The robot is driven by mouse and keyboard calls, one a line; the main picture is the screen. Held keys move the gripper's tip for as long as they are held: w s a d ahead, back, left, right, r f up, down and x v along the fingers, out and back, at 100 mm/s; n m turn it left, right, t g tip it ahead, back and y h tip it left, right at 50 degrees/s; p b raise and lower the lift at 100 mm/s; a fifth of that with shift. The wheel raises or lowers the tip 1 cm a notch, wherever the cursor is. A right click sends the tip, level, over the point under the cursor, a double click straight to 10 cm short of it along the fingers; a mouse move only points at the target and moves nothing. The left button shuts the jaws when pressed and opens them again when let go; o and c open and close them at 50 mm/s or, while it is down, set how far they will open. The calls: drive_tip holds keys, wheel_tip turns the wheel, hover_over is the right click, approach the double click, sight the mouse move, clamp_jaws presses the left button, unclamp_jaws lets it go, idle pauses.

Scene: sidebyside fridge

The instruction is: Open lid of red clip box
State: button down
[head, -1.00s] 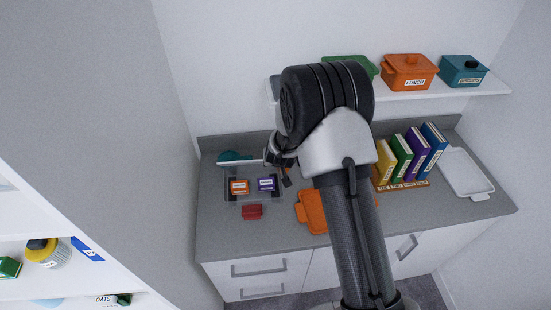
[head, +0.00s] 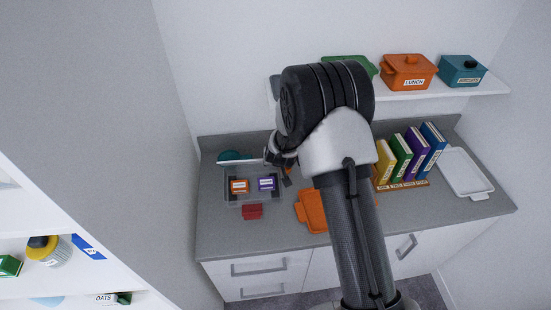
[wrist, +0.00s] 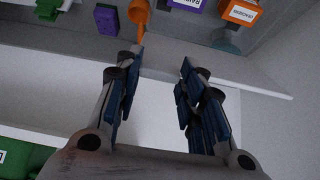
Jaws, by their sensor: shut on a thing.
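The clear clip box (head: 232,199) stands on the left of the counter, with its red clip (head: 252,212) in front. An orange labelled pack (head: 239,186) and a purple one (head: 267,184) show inside it. A pale, thin edge, apparently the lid (head: 238,162), stands along the back of the box and reaches my gripper (head: 276,164). In the wrist view my gripper (wrist: 160,65) has its blue-padded fingers a little apart. The clear lid between them is hard to make out. My wrist hides part of the box's back right corner.
A teal item (head: 232,155) lies behind the box. An orange tray or lid (head: 311,212) lies right of it, partly behind my arm. Books (head: 410,155) and a white tray (head: 466,173) stand further right. A shelf (head: 440,88) with casseroles hangs above.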

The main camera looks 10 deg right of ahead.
drive_tip(key=shift+s, duration=0.1)
drive_tip(key=c, duration=1)
unclamp_jaws()
drive_tip(key=shift+c, duration=0.2)
drive_tip(key=shift+r, duration=0.1)
drive_tip(key=v, duration=1.2)
drive_tip(key=shift+c, duration=0.2)
